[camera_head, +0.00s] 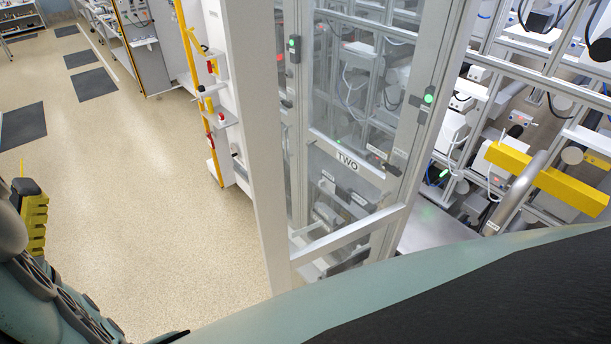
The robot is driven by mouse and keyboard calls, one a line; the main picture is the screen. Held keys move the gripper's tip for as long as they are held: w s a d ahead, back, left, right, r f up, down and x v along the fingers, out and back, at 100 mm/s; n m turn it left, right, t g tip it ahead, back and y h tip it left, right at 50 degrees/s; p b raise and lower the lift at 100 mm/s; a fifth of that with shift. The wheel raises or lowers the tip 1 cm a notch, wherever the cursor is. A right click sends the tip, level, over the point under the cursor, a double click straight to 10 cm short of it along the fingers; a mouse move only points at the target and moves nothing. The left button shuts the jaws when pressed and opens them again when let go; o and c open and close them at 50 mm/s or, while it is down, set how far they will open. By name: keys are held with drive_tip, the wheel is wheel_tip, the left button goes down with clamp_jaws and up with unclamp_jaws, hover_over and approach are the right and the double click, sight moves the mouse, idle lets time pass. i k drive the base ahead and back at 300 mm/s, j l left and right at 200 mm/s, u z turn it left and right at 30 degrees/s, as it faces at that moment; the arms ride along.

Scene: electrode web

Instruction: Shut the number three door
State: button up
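A tall pale-framed glass door (267,200) stands swung out into the aisle, in front of the machine. No number shows on it, so I cannot read whether it is number three. Through its pane I see a bar with the label TWO (347,161), which appears to belong to a door behind. To the right of the framed door, the machine bay (440,228) is uncovered. What seems to be part of my gripper (34,214), yellow and ridged with a black top, shows at the left edge, well apart from the door. Its opening cannot be made out.
A yellow post (197,88) with red parts stands beyond the door. The speckled floor (150,200) at the left is clear, with dark mats (93,84) farther back.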

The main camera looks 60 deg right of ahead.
sight(249, 31)
drive_tip(key=i+j+u, duration=0.1)
drive_tip(key=i, duration=0.4)
drive_tip(key=i+j+u, duration=0.1)
drive_tip(key=i, duration=0.35)
drive_tip(key=i+l+z, duration=0.15)
drive_tip(key=i+z, duration=0.6)
drive_tip(key=i+j+z, duration=0.1)
drive_tip(key=i+z, duration=0.3)
drive_tip(key=i+j+z, duration=0.25)
drive_tip(key=i+z, duration=0.15)
drive_tip(key=i, duration=0.15)
drive_tip(key=i+l+z, duration=0.1)
drive_tip(key=i+z, duration=0.25)
drive_tip(key=z, duration=0.15)
drive_tip(key=i+z, duration=0.3)
drive_tip(key=z, duration=0.2)
drive_tip(key=i+j+z, duration=0.2)
drive_tip(key=z, duration=0.3)
drive_tip(key=i+j+z, duration=0.35)
drive_tip(key=z, duration=0.15)
drive_tip(key=i+j+z, duration=0.1)
drive_tip(key=z, duration=0.35)
drive_tip(key=i+j+z, duration=0.15)
drive_tip(key=z, duration=0.3)
